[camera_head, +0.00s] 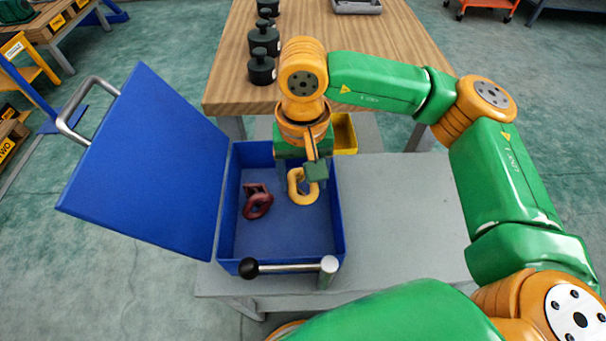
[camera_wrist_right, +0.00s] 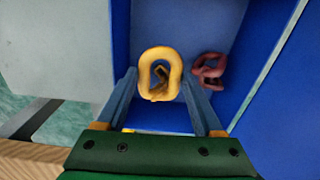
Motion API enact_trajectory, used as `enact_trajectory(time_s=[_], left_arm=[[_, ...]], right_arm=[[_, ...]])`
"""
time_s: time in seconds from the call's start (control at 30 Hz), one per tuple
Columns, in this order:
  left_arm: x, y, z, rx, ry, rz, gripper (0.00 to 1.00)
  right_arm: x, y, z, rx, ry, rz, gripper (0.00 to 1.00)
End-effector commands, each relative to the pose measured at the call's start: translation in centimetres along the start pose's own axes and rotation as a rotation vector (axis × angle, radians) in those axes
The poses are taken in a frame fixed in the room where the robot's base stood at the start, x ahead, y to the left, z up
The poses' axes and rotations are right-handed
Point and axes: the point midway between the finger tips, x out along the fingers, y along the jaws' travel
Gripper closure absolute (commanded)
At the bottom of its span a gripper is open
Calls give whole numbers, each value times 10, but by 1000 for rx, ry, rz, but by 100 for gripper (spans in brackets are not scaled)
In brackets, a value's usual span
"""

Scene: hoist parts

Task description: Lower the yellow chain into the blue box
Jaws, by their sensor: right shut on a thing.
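The blue box (camera_head: 340,222) stands on a grey bench with its lid (camera_head: 150,165) swung open to the left. My right gripper (camera_head: 316,172) reaches down into the box opening, on its right side. It is shut on the yellow chain (camera_head: 292,187), which hangs below the fingers inside the box outline. The chain also shows between the fingertips in the right wrist view (camera_wrist_right: 158,52). I cannot tell whether it touches the box floor. Part of it is hidden by the gripper. My left gripper is not in view.
A dark red shackle (camera_head: 257,204) lies in the box, left of the chain. A bar handle (camera_head: 290,268) runs along the front. A yellow bin (camera_head: 346,134) sits behind. Dark weights (camera_head: 262,68) stand on the wooden table (camera_head: 390,40). The grey bench (camera_head: 400,205) is clear on the right.

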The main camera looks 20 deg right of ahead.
Motion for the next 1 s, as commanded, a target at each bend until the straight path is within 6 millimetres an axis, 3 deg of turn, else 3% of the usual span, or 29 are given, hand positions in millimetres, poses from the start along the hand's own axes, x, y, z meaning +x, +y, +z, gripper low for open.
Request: enact_trajectory(time_s=[0.03,0.27,0.3,0.4,0.67,0.9,1.0], left_arm=[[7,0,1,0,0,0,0],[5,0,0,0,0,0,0],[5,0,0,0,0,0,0],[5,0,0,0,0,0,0],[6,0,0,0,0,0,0],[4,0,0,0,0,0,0],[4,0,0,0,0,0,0]], right_arm=[[7,0,0,0,-1,0,100],[6,0,0,0,-1,0,100],[6,0,0,0,-1,1,20],[6,0,0,0,-1,1,0],[-1,0,0,1,0,0,0],[-52,-1,0,0,2,-2,0],[-63,0,0,0,0,0,0]])
